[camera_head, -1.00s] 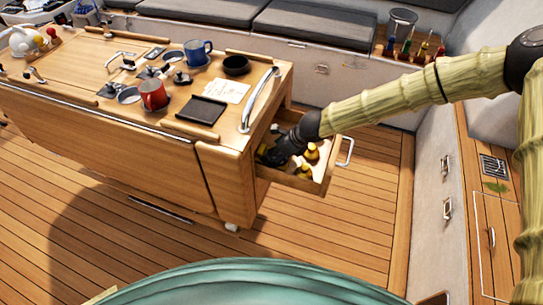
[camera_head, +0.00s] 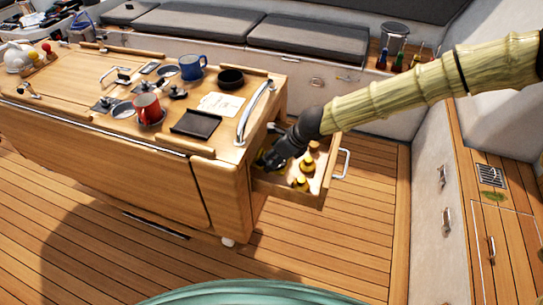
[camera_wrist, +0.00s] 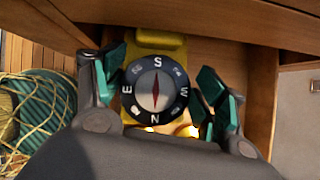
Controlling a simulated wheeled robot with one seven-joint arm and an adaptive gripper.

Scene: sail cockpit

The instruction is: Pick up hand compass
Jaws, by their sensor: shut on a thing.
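The hand compass (camera_wrist: 155,90) has a round black dial with white letters, a red-and-white needle and a yellow body. In the wrist view it lies between the two green-padded fingers of my gripper (camera_wrist: 160,82), which is shut on it. In the head view my gripper (camera_head: 268,160) reaches down into the open drawer (camera_head: 322,190) at the table's right end. The compass cannot be told apart there, as the gripper and drawer front hide much of it.
Several yellow objects (camera_head: 307,163) stand in the drawer beside my gripper. The wooden drawer walls are close around it. The tabletop above holds a red mug (camera_head: 147,108), a blue mug (camera_head: 192,67), a black bowl (camera_head: 231,79) and a black tray (camera_head: 196,122). A metal rail (camera_head: 256,112) edges it.

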